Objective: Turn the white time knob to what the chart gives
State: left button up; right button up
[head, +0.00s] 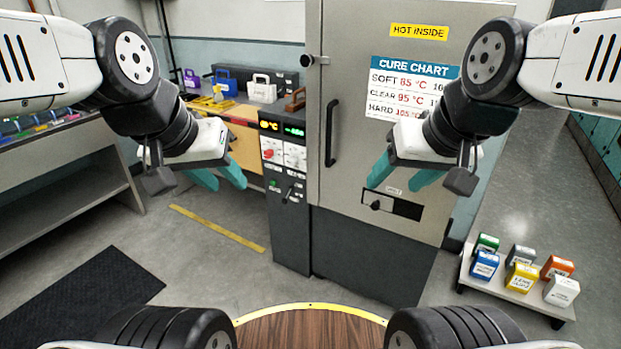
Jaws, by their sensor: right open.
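The dark control panel (285,210) stands at the left of the grey oven. It carries a red knob (269,155) on a white plate and, to its right, a second white plate (294,156); the white time knob there is too small to make out clearly. The cure chart (412,90) on the oven door lists SOFT 85 °C, CLEAR 95 °C and HARD 105 °C; its time column is partly hidden by my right arm. My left gripper (220,180) is open and empty, left of the panel. My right gripper (403,178) is open and empty before the oven door.
The oven door (345,60) has a dark handle (332,133) and a slot (390,205) below. A low stand (513,297) with several coloured blocks is at right. A bench with coloured cases is behind my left gripper. A shelf (60,170) is at far left.

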aim_at(292, 161)
jog(key=i+u, duration=0.25)
jog(key=u, duration=0.15)
jog(key=i+l+u, duration=0.1)
jog(key=i+u, duration=0.15)
jog(key=u, duration=0.2)
jog(key=i+l+u, duration=0.2)
jog(key=u, duration=0.2)
